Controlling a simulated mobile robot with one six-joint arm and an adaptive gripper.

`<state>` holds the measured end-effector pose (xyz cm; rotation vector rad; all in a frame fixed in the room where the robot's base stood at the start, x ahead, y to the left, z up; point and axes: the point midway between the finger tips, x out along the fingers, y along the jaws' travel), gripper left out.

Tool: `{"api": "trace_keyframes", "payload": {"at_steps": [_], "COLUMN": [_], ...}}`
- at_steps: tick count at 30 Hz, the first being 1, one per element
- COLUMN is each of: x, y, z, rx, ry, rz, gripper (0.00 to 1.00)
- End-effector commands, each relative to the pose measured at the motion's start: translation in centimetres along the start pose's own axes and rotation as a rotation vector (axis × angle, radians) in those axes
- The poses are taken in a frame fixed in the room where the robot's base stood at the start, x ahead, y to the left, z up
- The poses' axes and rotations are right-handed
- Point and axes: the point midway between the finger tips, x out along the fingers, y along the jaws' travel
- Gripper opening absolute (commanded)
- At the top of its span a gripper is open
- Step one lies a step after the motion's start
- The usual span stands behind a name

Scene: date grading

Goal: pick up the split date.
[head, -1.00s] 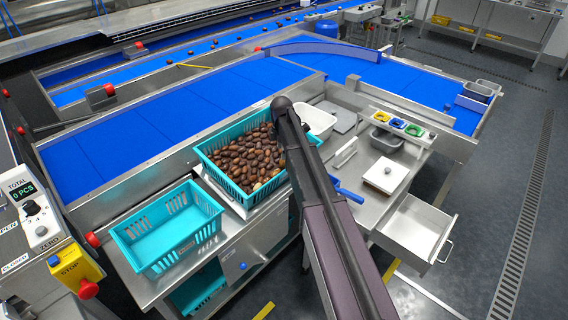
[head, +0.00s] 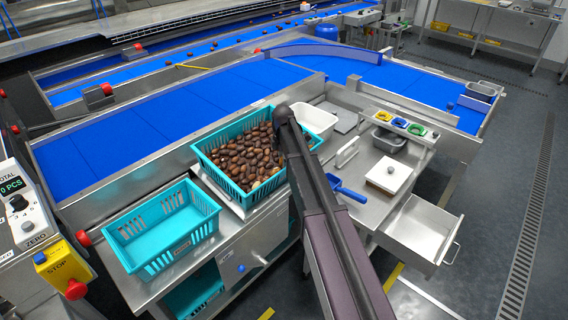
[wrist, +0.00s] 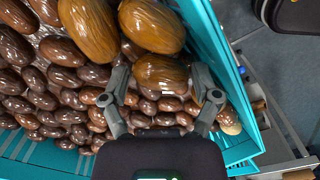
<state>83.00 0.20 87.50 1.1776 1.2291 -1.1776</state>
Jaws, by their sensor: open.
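Many brown dates fill a teal slotted crate (head: 203,163) in the head view. In the wrist view my gripper (wrist: 160,78) is open above the dates, close to the crate's wall (wrist: 208,45). A golden-brown date (wrist: 160,72) shows between its fingertips, with large glossy dates just beyond. I cannot tell whether the fingers touch it. A paler date (wrist: 229,120) lies right of the right finger, by the wall. No split is clear on any date, so I cannot tell which is the split one. In the head view my arm hides the gripper and the crate's right side.
An empty teal crate (head: 128,238) stands left of the full one. A white tub (head: 318,120), a blue scoop (head: 346,189) and a white square block (head: 387,177) are on the steel bench. An open drawer (head: 424,232) juts out at the right. The blue belt (head: 140,130) behind is clear.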

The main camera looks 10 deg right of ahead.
Motion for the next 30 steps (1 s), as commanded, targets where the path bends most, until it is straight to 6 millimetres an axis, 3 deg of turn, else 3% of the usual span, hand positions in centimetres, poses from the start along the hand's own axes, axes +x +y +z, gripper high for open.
{"api": "trace_keyframes", "payload": {"at_steps": [13, 14, 17, 30], "x": [-0.04, -0.04, -0.04, -0.09], "y": [0.0, 0.0, 0.0, 0.01], "z": [0.01, 0.01, 0.02, 0.05], "rx": [0.0, 0.0, 0.0, 0.001], "ry": [0.0, 0.0, 0.0, 0.0], "rz": [0.0, 0.0, 0.0, 0.0], "gripper": [0.79, 0.76, 0.47, 0.46]}}
